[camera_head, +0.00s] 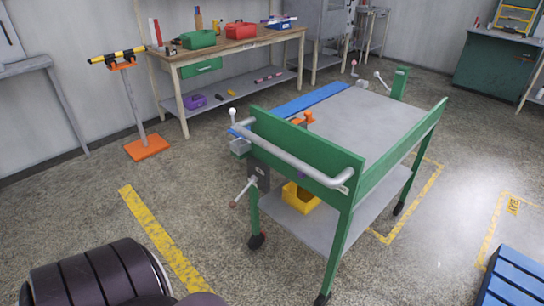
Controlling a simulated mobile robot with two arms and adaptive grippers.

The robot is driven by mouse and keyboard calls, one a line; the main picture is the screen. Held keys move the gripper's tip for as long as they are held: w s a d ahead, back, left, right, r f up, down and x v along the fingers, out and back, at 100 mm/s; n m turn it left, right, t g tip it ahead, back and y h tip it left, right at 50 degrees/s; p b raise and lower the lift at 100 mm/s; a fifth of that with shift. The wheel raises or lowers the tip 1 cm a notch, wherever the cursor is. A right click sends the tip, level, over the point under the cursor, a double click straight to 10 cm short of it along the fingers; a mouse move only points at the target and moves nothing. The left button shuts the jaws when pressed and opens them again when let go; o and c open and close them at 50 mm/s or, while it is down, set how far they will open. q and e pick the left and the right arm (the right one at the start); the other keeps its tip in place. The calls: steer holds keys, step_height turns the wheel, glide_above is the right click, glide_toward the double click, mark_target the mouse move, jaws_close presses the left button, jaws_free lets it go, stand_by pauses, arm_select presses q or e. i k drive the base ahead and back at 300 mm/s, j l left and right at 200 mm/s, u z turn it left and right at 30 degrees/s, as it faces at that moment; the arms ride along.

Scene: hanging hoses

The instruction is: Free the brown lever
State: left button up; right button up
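A green cart (302,152) with a grey top stands right of centre. On its near left side is a vise-like fitting (258,176) with a thin pale handle (244,192). The handle's lower end has a small brown knob (233,204); I cannot tell whether this is the brown lever. No hose shows clearly on it. Neither of my grippers is in view.
A workbench (222,46) with toolboxes stands behind. An orange-based stand (148,147) is at left. A yellow bin (300,198) sits on the cart's lower shelf. A dark banded cylinder (95,275) fills the lower left. Floor is clear between cylinder and cart.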

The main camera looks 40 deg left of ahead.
mark_target(232, 205)
steer(key=i+l+u, duration=0.1)
steer(key=l+u, duration=0.15)
steer(key=u, duration=0.15)
steer(key=l+u, duration=0.6)
steer(key=u, duration=0.15)
